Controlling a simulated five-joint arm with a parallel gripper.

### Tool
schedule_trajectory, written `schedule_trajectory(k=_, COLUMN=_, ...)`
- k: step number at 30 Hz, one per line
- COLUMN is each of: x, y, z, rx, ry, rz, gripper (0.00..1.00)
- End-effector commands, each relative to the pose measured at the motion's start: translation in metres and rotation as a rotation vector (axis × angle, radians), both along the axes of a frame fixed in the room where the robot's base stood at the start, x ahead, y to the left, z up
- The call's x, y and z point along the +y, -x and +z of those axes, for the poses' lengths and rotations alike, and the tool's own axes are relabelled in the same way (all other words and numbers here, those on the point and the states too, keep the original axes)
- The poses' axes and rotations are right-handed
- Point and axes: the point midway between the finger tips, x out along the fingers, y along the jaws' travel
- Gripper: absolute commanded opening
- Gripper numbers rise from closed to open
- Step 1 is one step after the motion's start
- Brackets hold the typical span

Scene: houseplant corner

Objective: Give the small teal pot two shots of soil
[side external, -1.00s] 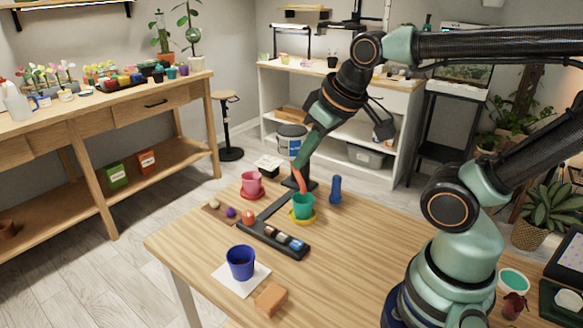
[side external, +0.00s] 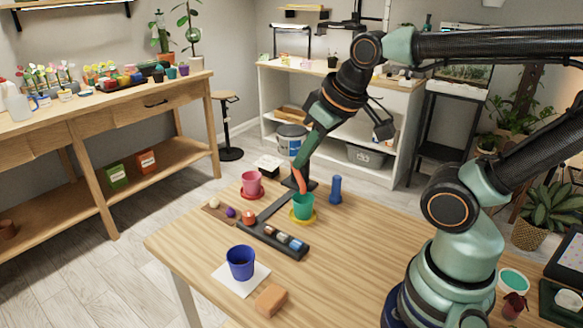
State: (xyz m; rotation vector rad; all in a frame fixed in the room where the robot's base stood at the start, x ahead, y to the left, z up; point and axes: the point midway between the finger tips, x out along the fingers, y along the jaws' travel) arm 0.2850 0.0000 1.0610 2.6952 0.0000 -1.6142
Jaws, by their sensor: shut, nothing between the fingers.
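The small teal pot (side external: 303,211) stands upright on a yellow saucer (side external: 293,221) near the middle of the wooden table. My gripper (side external: 301,184) points down just above and behind the pot's rim. Its green and orange-red fingers are shut with nothing between them. A black upright fixture (side external: 288,182) stands directly behind the gripper and is partly hidden by it. I cannot tell whether the fingers touch the fixture or the pot's rim. The inside of the pot is too small to read for soil.
A pink pot (side external: 251,184) on a red saucer stands left of the teal pot. A dark blue pot (side external: 240,263) on white paper, a terracotta block (side external: 271,300) and a black tray (side external: 262,238) lie toward the front. A blue cylinder (side external: 335,189) stands to the right.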

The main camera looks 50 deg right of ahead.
Motion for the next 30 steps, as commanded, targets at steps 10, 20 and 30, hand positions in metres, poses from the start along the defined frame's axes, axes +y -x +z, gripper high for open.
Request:
schedule_trajectory(k=10, x=0.0, y=0.0, z=0.0, rx=0.0, ry=0.0, rz=0.0, gripper=0.0)
schedule_trajectory(k=20, x=-0.001, y=-0.008, z=0.0, rx=0.039, ry=0.002, rz=-0.001, gripper=0.0)
schedule_trajectory(k=30, x=-0.008, y=-0.046, z=-0.012, rx=0.208, ry=0.007, rz=-0.002, gripper=0.0)
